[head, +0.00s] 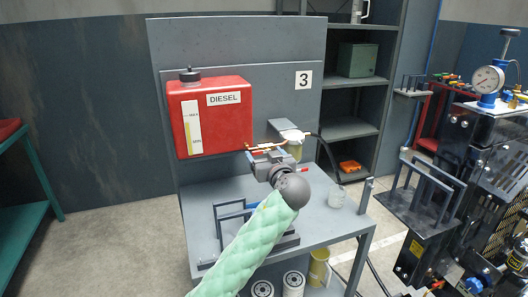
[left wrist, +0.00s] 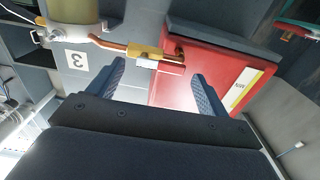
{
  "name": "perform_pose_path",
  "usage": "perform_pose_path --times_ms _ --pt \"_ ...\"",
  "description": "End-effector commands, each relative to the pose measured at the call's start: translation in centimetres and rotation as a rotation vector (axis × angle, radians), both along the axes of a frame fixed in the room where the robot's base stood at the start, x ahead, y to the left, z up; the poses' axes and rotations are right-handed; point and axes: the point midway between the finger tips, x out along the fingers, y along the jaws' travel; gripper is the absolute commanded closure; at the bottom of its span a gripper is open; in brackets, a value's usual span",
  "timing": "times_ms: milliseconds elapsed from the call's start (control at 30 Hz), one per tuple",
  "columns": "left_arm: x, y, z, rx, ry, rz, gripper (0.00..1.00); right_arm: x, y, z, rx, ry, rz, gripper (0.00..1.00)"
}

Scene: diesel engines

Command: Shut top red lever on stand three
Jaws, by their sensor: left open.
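The red diesel tank (head: 220,128) is on the panel of the stand marked 3 (head: 303,80). A copper pipe (head: 264,146) leads from its lower right side to a filter (head: 290,132). In the left wrist view a brass valve (left wrist: 146,52) sits on this pipe, beside the tank (left wrist: 188,68). The top red lever cannot be told apart clearly from the red tank there. My left gripper (head: 266,156) is open just below the pipe in the head view. In the left wrist view its two fingers (left wrist: 157,88) stand apart, with the valve beyond the gap between them. My right gripper is not in view.
A small red piece (head: 303,170) shows just right of my gripper. The grey stand table (head: 335,222) holds a clear jar (head: 337,196) and a blue-grey frame (head: 232,212). A shelf (head: 350,128) stands behind, and an engine (head: 490,170) is at the right.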

Motion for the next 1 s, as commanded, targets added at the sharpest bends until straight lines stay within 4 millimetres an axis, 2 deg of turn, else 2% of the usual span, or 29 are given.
perform_pose_path --times_ms 133,400,633,1000 --pt "0.71 0.28 0.05 0.001 -0.001 0.001 0.22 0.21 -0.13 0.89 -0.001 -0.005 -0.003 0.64" --pt "0.8 0.29 0.01 0.0 -0.001 0.0 0.22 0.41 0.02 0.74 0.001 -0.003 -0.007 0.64" --pt "0.79 0.29 0.0 0.0 0.0 0.0 0.67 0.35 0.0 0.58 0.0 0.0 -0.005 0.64" --pt "0.79 0.22 0.11 0.048 0.018 0.0 0.66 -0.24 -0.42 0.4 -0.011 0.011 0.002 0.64"
